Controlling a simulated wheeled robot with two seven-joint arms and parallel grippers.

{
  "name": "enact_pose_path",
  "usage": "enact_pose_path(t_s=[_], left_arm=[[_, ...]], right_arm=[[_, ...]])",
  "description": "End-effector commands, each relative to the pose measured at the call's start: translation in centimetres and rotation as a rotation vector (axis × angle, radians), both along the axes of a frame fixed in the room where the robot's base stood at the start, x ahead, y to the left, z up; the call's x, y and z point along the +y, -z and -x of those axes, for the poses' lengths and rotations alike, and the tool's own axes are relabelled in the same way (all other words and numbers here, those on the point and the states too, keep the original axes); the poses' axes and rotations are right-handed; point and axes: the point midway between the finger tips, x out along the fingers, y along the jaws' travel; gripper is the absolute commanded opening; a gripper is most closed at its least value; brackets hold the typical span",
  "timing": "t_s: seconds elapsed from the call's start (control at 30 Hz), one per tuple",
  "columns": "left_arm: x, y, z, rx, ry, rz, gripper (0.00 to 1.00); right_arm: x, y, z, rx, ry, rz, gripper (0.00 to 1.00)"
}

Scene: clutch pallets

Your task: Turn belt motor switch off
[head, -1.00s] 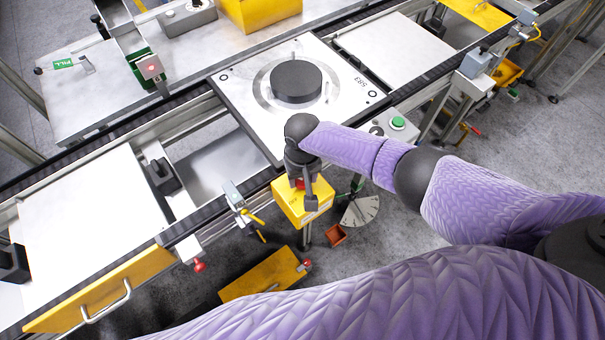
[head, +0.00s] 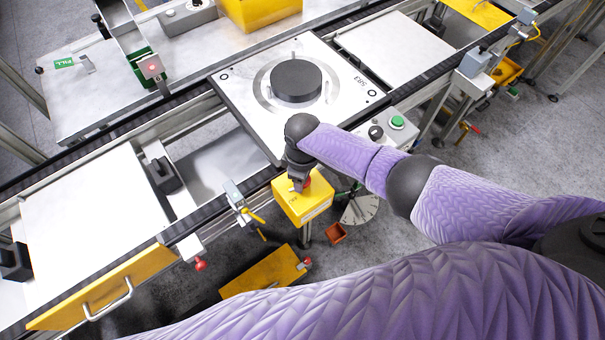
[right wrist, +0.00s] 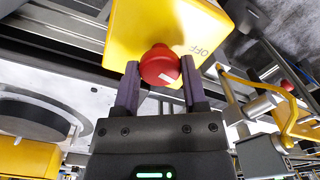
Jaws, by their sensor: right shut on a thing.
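The belt motor switch is a yellow box (head: 306,204) below the conveyor's near rail in the head view. A red knob (right wrist: 160,66) stands on its face. In the right wrist view the yellow face (right wrist: 165,25) carries the word OFF to the right of the knob. A white mark on the knob points right and slightly down in that view. My right gripper (right wrist: 160,82) is shut on the red knob, one finger on each side. In the head view my right gripper (head: 299,182) covers most of the knob. My left gripper is not in view.
A white pallet (head: 240,103) with a dark disc (head: 296,81) lies on the conveyor just behind the box. A control box with a green button (head: 397,122) is to the right. A small valve with a yellow handle (head: 254,217) is close to the left.

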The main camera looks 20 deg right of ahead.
Motion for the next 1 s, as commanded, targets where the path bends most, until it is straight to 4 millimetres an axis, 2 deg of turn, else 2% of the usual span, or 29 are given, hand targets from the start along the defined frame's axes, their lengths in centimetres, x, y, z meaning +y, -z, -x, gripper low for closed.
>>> enact_pose_path(t_s=[0.4,1.0], left_arm=[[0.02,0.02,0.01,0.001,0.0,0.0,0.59],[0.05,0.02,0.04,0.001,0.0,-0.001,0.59]], right_arm=[[0.03,-0.04,-0.05,-0.002,-0.198,-0.001,0.0],[0.03,-0.06,-0.06,-0.002,-0.237,-0.001,0.0]])
